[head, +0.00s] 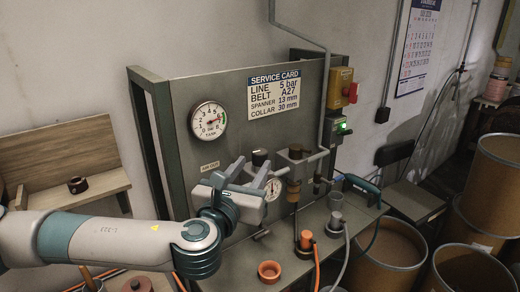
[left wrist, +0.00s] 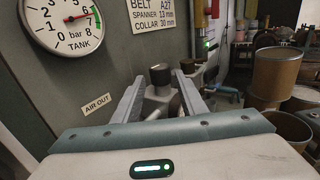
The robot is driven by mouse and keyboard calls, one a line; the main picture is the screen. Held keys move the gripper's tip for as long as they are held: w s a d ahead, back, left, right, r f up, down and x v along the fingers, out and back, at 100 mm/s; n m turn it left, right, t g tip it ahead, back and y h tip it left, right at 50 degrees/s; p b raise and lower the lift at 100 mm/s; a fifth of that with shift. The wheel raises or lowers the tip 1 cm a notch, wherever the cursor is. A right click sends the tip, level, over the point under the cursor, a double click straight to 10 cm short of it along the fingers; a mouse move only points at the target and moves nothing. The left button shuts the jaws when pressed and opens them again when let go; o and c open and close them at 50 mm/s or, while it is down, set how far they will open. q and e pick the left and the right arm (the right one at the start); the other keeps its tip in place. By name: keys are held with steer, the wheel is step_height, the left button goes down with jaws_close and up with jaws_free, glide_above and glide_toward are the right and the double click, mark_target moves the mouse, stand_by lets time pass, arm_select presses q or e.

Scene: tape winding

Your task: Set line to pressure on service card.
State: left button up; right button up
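The service card (head: 274,92) on the grey panel reads LINE 5 bar; it is partly cut off in the left wrist view (left wrist: 152,14). A black knob (head: 260,156) tops the regulator on the panel; it also shows in the left wrist view (left wrist: 160,74). A small round gauge (head: 273,189) sits below the knob; its reading is too small to tell. My left gripper (head: 250,169) is open at the regulator. In the left wrist view its fingers stand either side of the knob, apparently not touching it. My right gripper is not in view.
A larger TANK gauge (head: 208,121) hangs left of the card. An AIR OUT label (head: 210,166) is below it. Pipes and fittings (head: 297,160) stand right of the knob. Brown drums (head: 390,255) stand at right.

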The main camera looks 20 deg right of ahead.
mark_target(257, 160)
arm_select(q)
steer(key=shift+p+x, duration=0.95)
steer(key=shift+x, duration=2.15)
steer(key=c, duration=0.8)
